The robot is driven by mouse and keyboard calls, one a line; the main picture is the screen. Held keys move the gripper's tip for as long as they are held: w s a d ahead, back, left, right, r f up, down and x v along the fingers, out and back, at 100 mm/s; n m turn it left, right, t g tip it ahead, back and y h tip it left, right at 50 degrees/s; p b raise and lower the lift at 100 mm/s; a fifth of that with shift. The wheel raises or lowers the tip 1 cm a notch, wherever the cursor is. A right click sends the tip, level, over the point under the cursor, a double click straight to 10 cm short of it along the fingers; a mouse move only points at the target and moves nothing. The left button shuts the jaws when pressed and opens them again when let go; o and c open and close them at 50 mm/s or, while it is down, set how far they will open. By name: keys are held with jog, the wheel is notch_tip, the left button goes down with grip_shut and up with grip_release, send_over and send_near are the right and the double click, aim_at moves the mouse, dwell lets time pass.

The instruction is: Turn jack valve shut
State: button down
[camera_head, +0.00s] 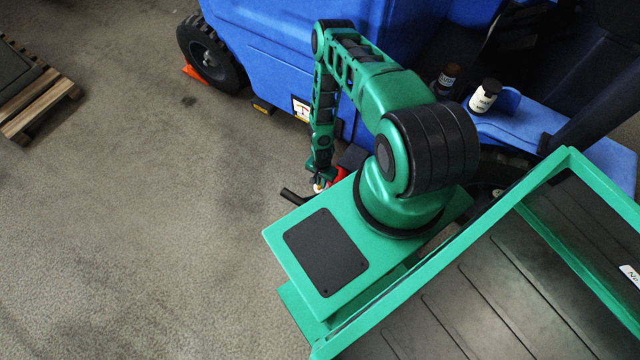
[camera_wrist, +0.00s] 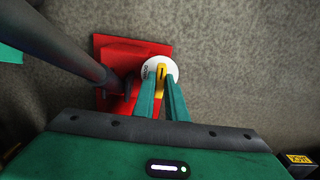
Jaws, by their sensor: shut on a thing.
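The jack valve has a yellow lever (camera_wrist: 161,72) in front of a round white dial (camera_wrist: 173,66) with dark marks. The dial sits at the right side of the red jack (camera_wrist: 118,52). My gripper (camera_wrist: 162,86) has its two green fingers closed on the yellow lever, one finger on each side. In the head view my gripper (camera_head: 320,184) is low beside the blue vehicle, and only a small part of the red jack (camera_head: 340,174) shows behind the arm. The lever's exact angle is hard to tell.
A thick dark bar (camera_wrist: 62,45) runs close along the left of the wrist view to the jack. A black handle (camera_head: 293,196) sticks out over the floor. The blue vehicle (camera_head: 270,50) stands behind. Open floor (camera_head: 170,220) lies left, with a wooden pallet (camera_head: 40,100) beyond.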

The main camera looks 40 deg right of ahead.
jog(key=shift+s+d+m, duration=0.15)
jog(key=shift+d+m, duration=0.15)
jog(key=c, duration=1.8)
grip_release()
jog(key=shift+a, duration=0.15)
jog(key=shift+w+r, duration=0.2)
jog(key=shift+r, duration=0.35)
notch_tip(320, 180, up, 10)
jog(key=shift+s+f, duration=0.15)
jog(key=shift+f, duration=0.05)
